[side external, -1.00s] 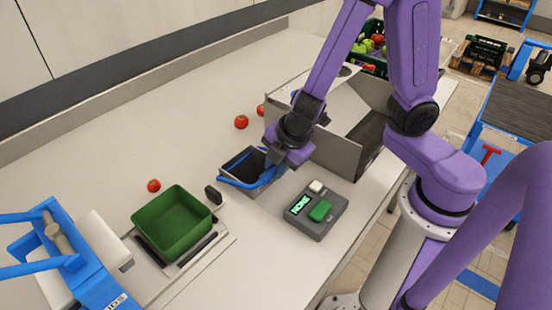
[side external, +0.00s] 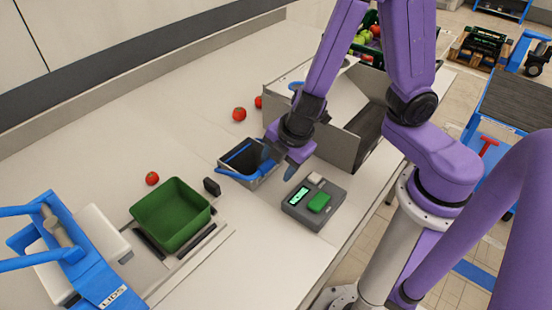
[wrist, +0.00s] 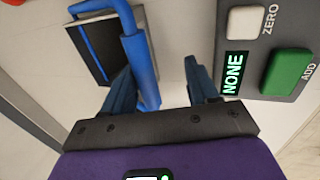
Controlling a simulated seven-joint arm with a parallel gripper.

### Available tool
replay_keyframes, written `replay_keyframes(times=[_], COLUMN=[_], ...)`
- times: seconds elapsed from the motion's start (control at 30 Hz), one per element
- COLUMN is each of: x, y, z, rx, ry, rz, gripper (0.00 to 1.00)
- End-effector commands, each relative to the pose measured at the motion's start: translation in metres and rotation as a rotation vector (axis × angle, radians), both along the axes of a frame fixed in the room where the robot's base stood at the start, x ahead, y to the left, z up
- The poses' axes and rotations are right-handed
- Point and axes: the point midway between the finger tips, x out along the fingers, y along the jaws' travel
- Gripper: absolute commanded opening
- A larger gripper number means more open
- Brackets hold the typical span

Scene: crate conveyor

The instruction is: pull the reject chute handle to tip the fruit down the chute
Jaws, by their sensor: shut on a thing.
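The reject chute (side external: 238,152) is a dark, open box set in the counter, with a blue bar handle (side external: 238,177) along its near side. In the wrist view, the chute (wrist: 100,50) is at upper left, and its thick blue handle (wrist: 138,55) runs down between my fingers.
A grey scale box (side external: 312,207) with a display and green button stands close to the right of my gripper. A green crate (side external: 180,205) is at left. Tomatoes (side external: 239,114) lie on the counter behind the chute. A grey-walled bin (side external: 335,148) is behind my gripper.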

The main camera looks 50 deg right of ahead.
Motion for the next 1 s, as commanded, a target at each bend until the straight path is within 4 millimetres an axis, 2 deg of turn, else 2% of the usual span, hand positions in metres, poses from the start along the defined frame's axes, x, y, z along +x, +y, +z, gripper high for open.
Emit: replay_keyframes(times=[0.27,0.47,0.77,1.0], x=[-0.001,-0.001,-0.008,-0.016], y=[-0.003,-0.003,-0.002,-0.001], z=[0.0,0.007,0.028,0.054], rx=[-0.004,-0.003,0.001,0.003], ry=[0.002,-0.007,-0.005,-0.007], rz=[-0.003,-0.005,-0.003,-0.002], gripper=[0.5,0.5,0.5,0.5])
